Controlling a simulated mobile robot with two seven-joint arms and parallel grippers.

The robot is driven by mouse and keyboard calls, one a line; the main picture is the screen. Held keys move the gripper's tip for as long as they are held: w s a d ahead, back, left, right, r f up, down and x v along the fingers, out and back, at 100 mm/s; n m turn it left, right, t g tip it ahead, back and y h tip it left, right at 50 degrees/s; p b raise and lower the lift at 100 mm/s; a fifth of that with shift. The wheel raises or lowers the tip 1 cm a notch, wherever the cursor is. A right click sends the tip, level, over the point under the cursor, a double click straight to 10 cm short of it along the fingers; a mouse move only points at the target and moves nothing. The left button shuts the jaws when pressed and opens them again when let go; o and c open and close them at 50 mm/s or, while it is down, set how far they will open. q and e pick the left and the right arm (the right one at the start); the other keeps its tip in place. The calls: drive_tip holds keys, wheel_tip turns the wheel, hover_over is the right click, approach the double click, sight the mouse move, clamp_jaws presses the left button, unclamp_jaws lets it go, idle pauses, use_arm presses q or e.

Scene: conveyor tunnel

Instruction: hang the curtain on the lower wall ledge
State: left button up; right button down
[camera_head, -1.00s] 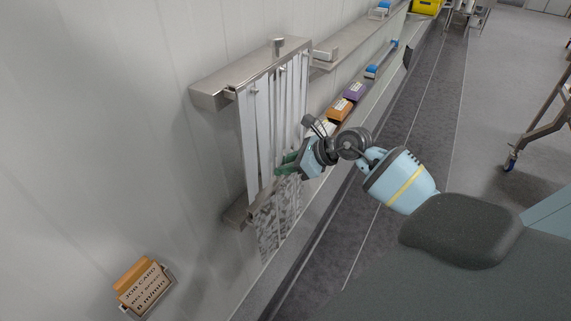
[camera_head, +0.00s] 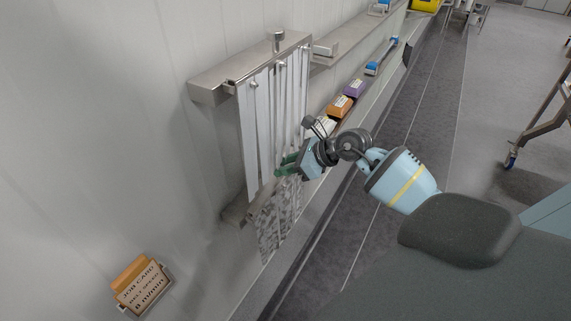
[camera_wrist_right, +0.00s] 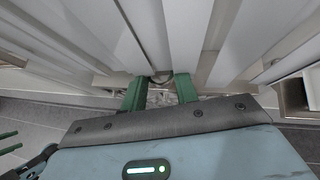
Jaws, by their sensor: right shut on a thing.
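The curtain (camera_head: 261,130) is a row of white strips on a metal rail. It hangs upright at the front of the upper wall ledge (camera_head: 210,83). The lower wall ledge (camera_head: 234,213) is a short metal bracket below, partly hidden behind the strips' lower ends. My right gripper (camera_head: 285,168) has green fingers at the right lower part of the strips. In the right wrist view, the fingers (camera_wrist_right: 160,88) are close together at the curtain (camera_wrist_right: 197,35), with a small dark loop between them. The exact held part is unclear.
A mottled grey panel (camera_head: 279,222) hangs below the strips. A job card holder (camera_head: 143,288) is on the wall at lower left. Orange (camera_head: 340,107) and purple (camera_head: 354,89) boxes sit on a shelf along the wall. The grey floor at right is largely clear.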

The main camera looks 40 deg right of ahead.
drive_tip(key=shift+f+b, duration=0.45)
drive_tip(key=shift+f, duration=0.3)
idle(0.3)
drive_tip(key=c, duration=1)
unclamp_jaws()
drive_tip(key=shift+c, duration=0.2)
drive_tip(key=shift+o, duration=0.2)
drive_tip(key=shift+f, duration=0.1)
drive_tip(key=v, duration=0.8)
